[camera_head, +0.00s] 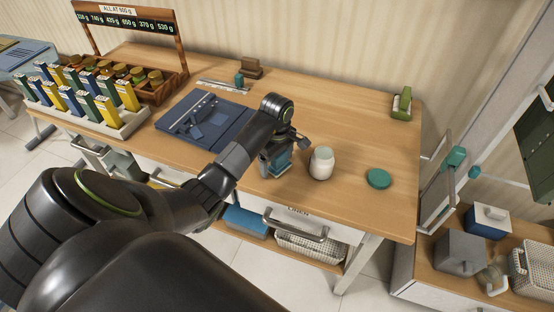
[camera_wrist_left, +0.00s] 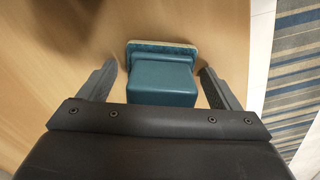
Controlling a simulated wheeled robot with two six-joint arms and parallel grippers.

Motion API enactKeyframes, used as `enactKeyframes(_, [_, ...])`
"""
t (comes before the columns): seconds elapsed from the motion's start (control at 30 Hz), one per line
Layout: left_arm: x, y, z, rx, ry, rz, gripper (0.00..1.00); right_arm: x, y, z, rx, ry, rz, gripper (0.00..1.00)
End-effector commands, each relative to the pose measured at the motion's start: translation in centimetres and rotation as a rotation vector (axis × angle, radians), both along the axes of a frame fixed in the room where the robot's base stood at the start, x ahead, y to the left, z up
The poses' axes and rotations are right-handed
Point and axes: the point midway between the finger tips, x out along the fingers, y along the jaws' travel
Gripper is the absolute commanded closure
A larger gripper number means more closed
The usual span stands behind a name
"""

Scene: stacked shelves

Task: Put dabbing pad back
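A teal block with a wider pale-edged base, which looks like the dabbing pad (camera_head: 278,164), is on the wooden table near its front edge. In the left wrist view the dabbing pad (camera_wrist_left: 160,78) lies between the two fingers. My left gripper (camera_head: 285,148) is over it, partly hiding it in the head view. The left gripper (camera_wrist_left: 158,75) is open, with a visible gap between each finger and the block. My right gripper is not in view.
A white jar (camera_head: 321,163) stands just right of my left gripper, with a round green disc (camera_head: 378,178) farther right. A green holder (camera_head: 401,103) is at the back right.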

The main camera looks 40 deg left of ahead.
Motion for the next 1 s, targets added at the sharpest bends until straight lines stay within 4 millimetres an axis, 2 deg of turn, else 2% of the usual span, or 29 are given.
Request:
enactKeyframes(0.27, [0.0, 0.0, 0.5, 0.000, 0.000, 0.000, 0.15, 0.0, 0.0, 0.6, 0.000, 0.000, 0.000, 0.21])
enactKeyframes(0.37, [0.1, 0.1, 1.7, 0.002, -0.004, 0.000, 0.15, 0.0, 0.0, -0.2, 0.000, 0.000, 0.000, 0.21])
enactKeyframes(0.43, [0.1, 0.1, 3.3, 0.003, -0.006, -0.002, 0.15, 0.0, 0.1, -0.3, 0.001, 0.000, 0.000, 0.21])
enactKeyframes(0.5, [0.1, 0.1, 5.3, 0.001, -0.004, -0.001, 0.15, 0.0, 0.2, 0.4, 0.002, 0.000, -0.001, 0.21])
enactKeyframes(0.6, [0.0, 0.0, 7.0, 0.000, 0.001, 0.000, 0.15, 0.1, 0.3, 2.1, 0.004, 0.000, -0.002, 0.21])
enactKeyframes(1.0, [0.0, 0.0, 11.4, 0.000, 0.000, 0.000, 0.15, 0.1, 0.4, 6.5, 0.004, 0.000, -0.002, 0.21])
